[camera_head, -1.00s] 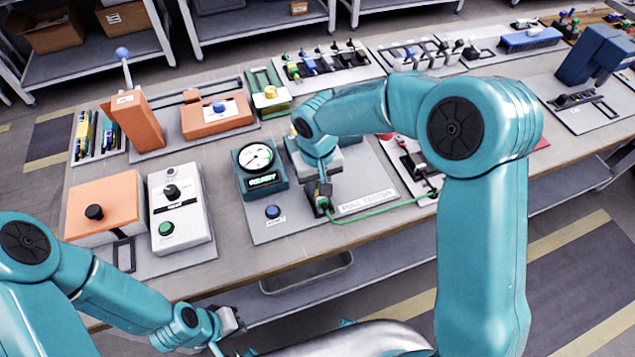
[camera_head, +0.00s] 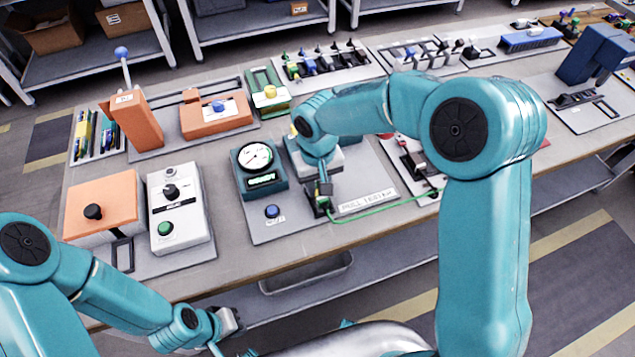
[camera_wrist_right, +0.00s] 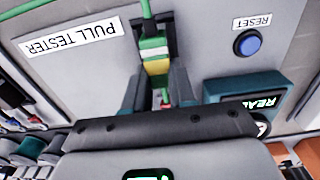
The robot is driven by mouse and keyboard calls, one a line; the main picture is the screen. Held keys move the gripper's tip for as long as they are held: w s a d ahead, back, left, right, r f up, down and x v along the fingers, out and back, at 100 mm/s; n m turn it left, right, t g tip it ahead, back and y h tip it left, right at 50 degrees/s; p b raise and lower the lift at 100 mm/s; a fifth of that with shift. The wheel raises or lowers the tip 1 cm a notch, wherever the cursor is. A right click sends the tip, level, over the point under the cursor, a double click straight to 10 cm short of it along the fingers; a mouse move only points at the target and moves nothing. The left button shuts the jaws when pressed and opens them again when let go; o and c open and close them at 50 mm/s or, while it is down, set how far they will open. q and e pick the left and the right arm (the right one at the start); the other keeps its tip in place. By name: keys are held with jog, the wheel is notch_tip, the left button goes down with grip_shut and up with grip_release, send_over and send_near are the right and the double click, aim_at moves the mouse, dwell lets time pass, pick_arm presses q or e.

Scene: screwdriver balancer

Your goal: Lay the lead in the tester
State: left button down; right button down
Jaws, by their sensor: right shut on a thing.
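The green lead (camera_head: 388,209) runs from my right gripper (camera_head: 320,198) across the front of the pull tester plate (camera_head: 285,225) towards the right. In the right wrist view, my right gripper (camera_wrist_right: 158,88) is shut on the lead's green and yellow end (camera_wrist_right: 155,66). The green wire goes up from there over a black holder (camera_wrist_right: 168,35) on the plate. Whether the lead rests in the holder or just above it, I cannot tell. The tester's dial box (camera_head: 260,168) has a lit green display. My left gripper (camera_head: 229,321) is low, off the table's front edge; its fingers are unclear.
A blue reset button (camera_head: 272,211) stands left of my right gripper, and the PULL TESTER label (camera_head: 366,202) lies to its right. A white control box (camera_head: 180,210) stands farther left. A bare table strip (camera_head: 300,250) runs along the front.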

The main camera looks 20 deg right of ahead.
jog(key=shift+f+b, duration=0.65)
dwell(0.5)
jog(key=c, duration=0.9)
grip_release()
jog(key=shift+o, duration=0.2)
notch_tip(320, 180, up, 16)
jog(key=shift+r+p, duration=0.2)
jog(key=shift+p, duration=0.25)
